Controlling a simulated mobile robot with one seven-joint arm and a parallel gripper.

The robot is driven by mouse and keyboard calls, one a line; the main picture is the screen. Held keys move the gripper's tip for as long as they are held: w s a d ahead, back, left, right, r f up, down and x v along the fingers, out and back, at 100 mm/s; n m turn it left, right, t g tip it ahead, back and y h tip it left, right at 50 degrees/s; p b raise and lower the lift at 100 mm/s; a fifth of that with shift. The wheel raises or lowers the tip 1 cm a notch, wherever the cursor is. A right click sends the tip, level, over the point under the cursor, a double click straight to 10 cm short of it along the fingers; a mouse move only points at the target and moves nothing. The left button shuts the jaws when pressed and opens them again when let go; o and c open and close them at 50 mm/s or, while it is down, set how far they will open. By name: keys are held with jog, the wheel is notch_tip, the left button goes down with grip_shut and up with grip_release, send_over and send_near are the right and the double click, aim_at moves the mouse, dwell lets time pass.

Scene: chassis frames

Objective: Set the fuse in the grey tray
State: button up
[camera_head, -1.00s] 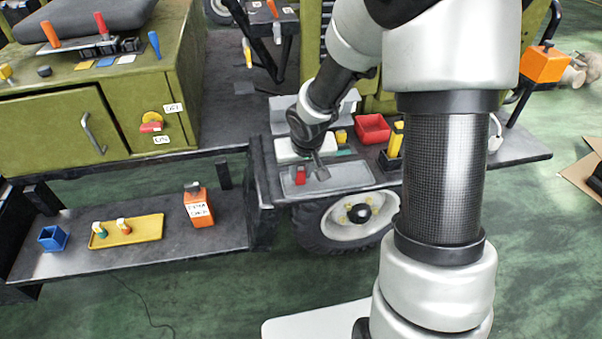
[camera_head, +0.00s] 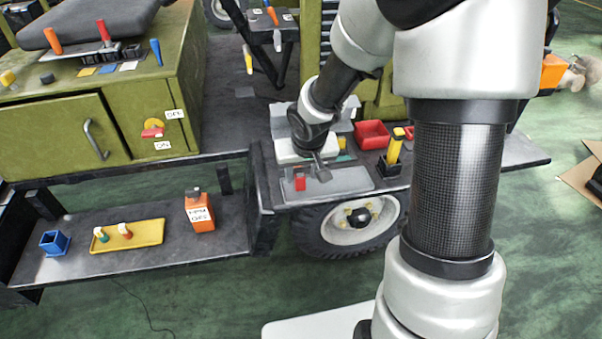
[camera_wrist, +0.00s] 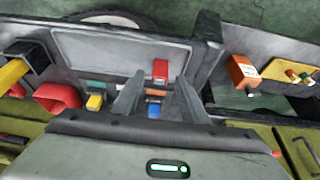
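A small red block (camera_head: 300,183), which looks like the fuse, is at the grey tray (camera_head: 345,182) on the vehicle's low ledge. It also shows in the wrist view (camera_wrist: 160,70), at the edge of the tray (camera_wrist: 110,56). My gripper (camera_head: 322,174) is over the tray, just right of the red block in the head view. In the wrist view my gripper's fingers (camera_wrist: 159,86) stand apart, with the red block between and beyond their tips and gaps on both sides. I cannot tell whether the block stands or lies flat.
Behind the tray are a white case (camera_head: 293,151), a red bin (camera_head: 372,134) and a yellow-handled tool (camera_head: 396,145) in a black holder. On the shelf at left are a yellow tray (camera_head: 150,233), an orange bottle (camera_head: 199,211) and a blue cup (camera_head: 54,242).

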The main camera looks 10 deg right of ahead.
jog(key=p+v, duration=0.3)
jog(key=v, duration=0.6)
jog(key=shift+s+r, duration=0.15)
jog(key=shift+r, duration=0.1)
jog(key=shift+r, duration=0.1)
